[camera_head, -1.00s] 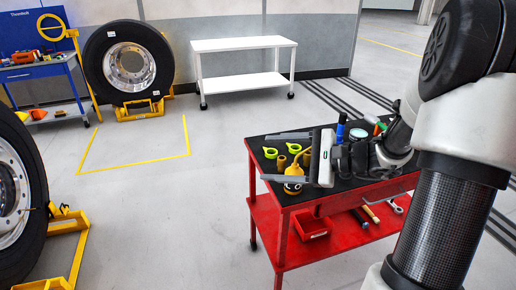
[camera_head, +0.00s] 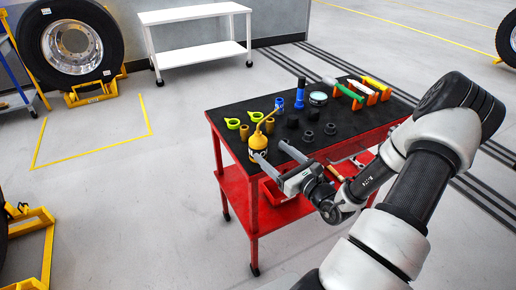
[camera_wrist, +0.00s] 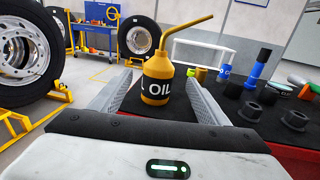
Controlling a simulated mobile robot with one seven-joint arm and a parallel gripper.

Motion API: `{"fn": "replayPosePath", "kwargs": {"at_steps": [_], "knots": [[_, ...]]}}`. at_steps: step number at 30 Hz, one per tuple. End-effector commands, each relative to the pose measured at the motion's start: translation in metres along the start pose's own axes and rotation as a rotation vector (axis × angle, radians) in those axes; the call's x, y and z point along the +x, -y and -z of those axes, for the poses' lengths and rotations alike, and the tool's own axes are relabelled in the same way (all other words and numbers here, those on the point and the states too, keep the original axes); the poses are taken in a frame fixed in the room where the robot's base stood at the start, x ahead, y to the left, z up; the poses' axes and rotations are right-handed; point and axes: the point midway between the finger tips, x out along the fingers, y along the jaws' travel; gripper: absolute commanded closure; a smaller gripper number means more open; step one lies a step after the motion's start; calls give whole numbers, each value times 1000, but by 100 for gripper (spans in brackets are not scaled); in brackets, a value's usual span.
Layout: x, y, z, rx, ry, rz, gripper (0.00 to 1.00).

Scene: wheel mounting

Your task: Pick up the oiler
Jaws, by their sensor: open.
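The oiler (camera_head: 258,146) is a yellow can with a black band and a thin bent spout. It stands upright at the front left corner of the cart's black top. In the wrist view the oiler (camera_wrist: 158,80) shows "OIL" lettering, and its spout bends up to the right. My gripper (camera_head: 272,154) is open at the cart's front edge, its fingers pointing at the oiler. In the wrist view my gripper's fingers (camera_wrist: 155,95) lie left and right of the oiler's body.
The red cart (camera_head: 240,190) also bears green-yellow clips (camera_head: 233,123), brown bushings, black sockets (camera_head: 309,136), a blue bottle (camera_head: 300,94), a round tin (camera_head: 318,99) and markers in orange holders (camera_head: 367,92). A white table (camera_head: 195,14) and mounted wheel (camera_head: 70,40) stand behind.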

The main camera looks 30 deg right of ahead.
Motion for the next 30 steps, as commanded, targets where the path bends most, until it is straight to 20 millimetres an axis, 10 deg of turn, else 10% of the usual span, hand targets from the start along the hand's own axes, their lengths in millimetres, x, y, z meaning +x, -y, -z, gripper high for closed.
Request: {"fn": "replayPosePath", "kwargs": {"at_steps": [28, 30], "knots": [[81, -2, 1, 0, -1, -1, 31], [80, -2, 1, 0, -1, -1, 42]]}}
